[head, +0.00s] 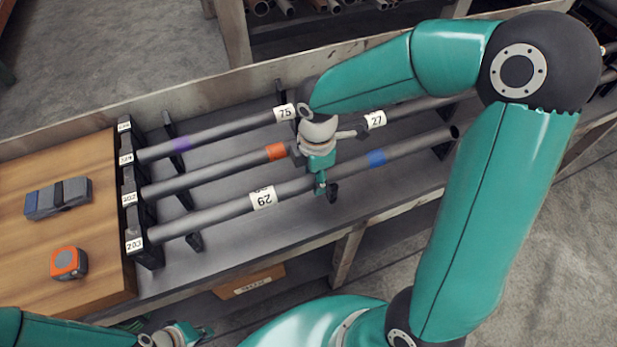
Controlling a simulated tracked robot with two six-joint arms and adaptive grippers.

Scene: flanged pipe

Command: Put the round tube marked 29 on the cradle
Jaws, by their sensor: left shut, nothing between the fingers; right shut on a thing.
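The round grey tube marked 29 (225,210) has a white label and a blue band. It lies lengthwise at the front of the shelf. Its left end is at a black support tagged 203 (138,246), and its right end reaches a dark support at the far right. My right gripper (322,187) points down and is shut on tube 29, between label and blue band; its fingers partly hide the tube. My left gripper (195,334) is shut and empty at the bottom edge, away from the tubes. I cannot tell which supports are the cradle, or whether the tube touches them.
A tube marked 75 (225,130) with a purple band and a tube with an orange band (225,169) lie behind. A label 27 (375,119) shows beyond my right gripper.

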